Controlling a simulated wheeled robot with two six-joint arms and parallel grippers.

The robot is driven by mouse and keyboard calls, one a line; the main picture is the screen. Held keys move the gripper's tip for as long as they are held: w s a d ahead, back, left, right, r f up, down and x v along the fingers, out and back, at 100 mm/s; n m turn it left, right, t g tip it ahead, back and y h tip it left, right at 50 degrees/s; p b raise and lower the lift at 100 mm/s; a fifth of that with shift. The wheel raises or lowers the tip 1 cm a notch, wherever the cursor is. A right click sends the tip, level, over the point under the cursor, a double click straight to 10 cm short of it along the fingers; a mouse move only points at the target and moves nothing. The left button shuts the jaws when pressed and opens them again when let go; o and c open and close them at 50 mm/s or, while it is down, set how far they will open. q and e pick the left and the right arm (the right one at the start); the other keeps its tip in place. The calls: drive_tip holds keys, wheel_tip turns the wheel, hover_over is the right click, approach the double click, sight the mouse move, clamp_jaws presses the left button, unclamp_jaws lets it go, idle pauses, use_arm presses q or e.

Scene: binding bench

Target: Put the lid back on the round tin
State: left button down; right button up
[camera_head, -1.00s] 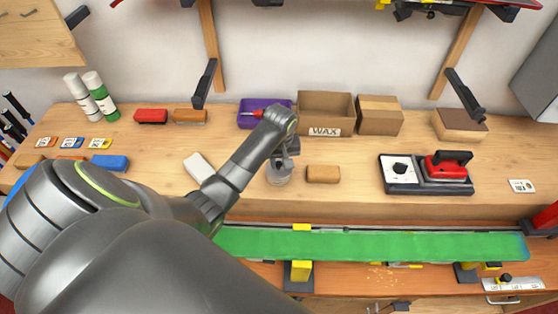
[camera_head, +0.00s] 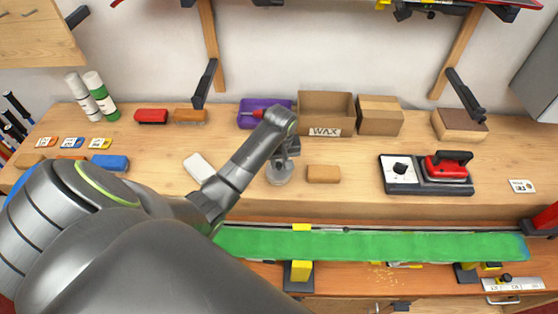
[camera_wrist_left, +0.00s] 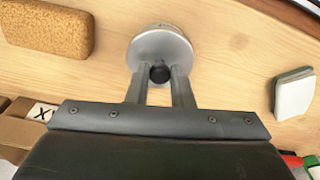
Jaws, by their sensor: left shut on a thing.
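The round tin (camera_head: 279,179) is a small silvery cylinder on the wooden bench, below my left gripper (camera_head: 283,160). In the left wrist view, the gripper (camera_wrist_left: 157,76) is shut on the dark knob (camera_wrist_left: 160,73) of the round grey lid (camera_wrist_left: 161,47). The lid is over the tin and hides most of it. I cannot tell whether it rests fully on the rim or is slightly above it. My right gripper is not in view.
A tan cork block (camera_head: 323,174) lies close right of the tin. A whitish block (camera_head: 199,167) lies to the left. The open wax box (camera_head: 325,112) and purple tray (camera_head: 264,106) stand behind. A red iron (camera_head: 446,167) sits farther right. A green ski base (camera_head: 390,246) runs along the front.

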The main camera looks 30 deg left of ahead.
use_arm(q)
drive_tip(key=c, duration=0.7)
unclamp_jaws()
drive_tip(key=shift+r, duration=0.1)
drive_tip(key=shift+r, duration=3.45)
drive_tip(key=shift+c, duration=0.5)
clamp_jaws()
drive_tip(key=shift+f, duration=0.15)
